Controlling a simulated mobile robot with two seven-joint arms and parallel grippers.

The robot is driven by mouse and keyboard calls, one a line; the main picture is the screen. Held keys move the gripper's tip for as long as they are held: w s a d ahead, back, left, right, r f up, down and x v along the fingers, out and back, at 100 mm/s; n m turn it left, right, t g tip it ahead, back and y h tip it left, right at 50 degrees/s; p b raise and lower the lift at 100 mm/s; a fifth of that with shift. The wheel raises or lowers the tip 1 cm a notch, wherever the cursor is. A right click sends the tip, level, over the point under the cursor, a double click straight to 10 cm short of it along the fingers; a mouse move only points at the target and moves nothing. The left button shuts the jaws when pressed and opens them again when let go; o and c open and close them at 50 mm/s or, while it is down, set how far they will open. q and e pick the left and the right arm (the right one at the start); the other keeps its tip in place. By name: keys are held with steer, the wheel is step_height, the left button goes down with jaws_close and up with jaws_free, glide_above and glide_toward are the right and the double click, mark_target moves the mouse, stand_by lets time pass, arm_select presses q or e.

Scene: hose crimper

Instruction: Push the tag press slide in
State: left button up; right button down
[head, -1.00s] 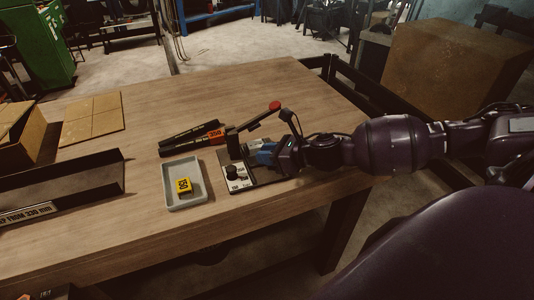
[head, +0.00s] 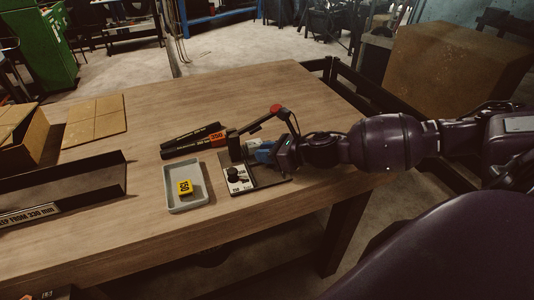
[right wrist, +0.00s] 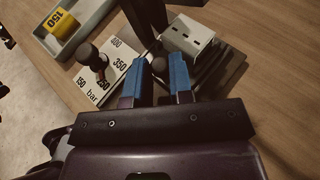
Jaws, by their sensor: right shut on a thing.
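The tag press (head: 256,177) sits on the bench near its front right, with a dark base, a dial and a lever with a red knob (head: 277,109). In the right wrist view its white block (right wrist: 188,36) stands just beyond my fingers. My right gripper (head: 255,150) comes in from the right, low over the press. In the right wrist view its blue fingers (right wrist: 166,75) are closed about a small dark round knob (right wrist: 160,66), which I take as the slide's handle. The slide itself is mostly hidden by the fingers. My left gripper is not in view.
A grey tray (head: 175,205) with a yellow tag marked 150 (head: 185,187) lies left of the press. Dark bars with an orange 350 label (head: 216,140) lie behind it. The bench's back middle is clear.

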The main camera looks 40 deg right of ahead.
steer(key=shift+w+d+r, duration=0.1)
steer(key=shift+w+d, duration=0.05)
steer(key=c, duration=1.4)
jaws_free()
steer(key=shift+o, duration=0.4)
steer(key=shift+w, duration=0.15)
steer(key=shift+s, duration=0.2)
steer(key=shift+s+d, duration=0.2)
steer(key=shift+s, duration=0.1)
steer(key=shift+v, duration=3.65)
steer(key=shift+v, duration=1.2)
steer(key=shift+r, duration=0.1)
